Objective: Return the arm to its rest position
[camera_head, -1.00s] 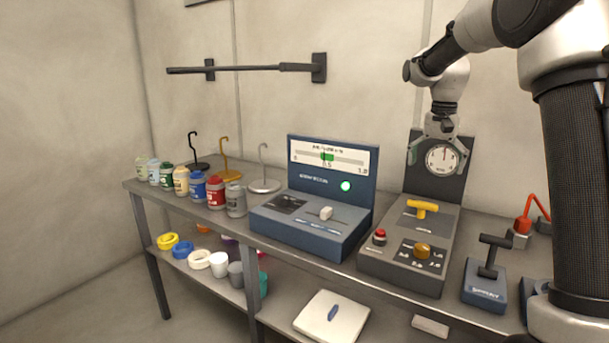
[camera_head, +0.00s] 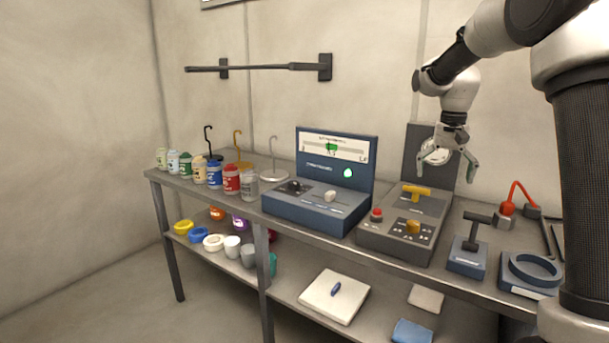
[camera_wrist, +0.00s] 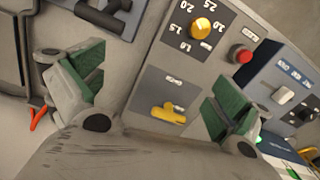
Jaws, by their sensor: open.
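My gripper (camera_head: 448,166) is open and empty in the head view. It hangs in the air in front of the upright back panel (camera_head: 413,146) of a grey console, above the console's yellow T-handle (camera_head: 416,191). It partly hides the round dial on that panel. In the wrist view my gripper's green-padded fingers (camera_wrist: 155,95) are spread wide. The yellow handle (camera_wrist: 168,113), a yellow knob (camera_wrist: 201,28) and a red button (camera_wrist: 241,54) show below, with nothing between the fingers. My arm reaches in from the upper right.
A blue console (camera_head: 315,207) with a green light stands left of the grey one. Jars (camera_head: 214,176) and hooked stands line the bench's left. A black lever (camera_head: 472,239), ring fixture (camera_head: 532,268) and red-hooked device (camera_head: 506,213) stand at right. A wall bar (camera_head: 255,68) is above.

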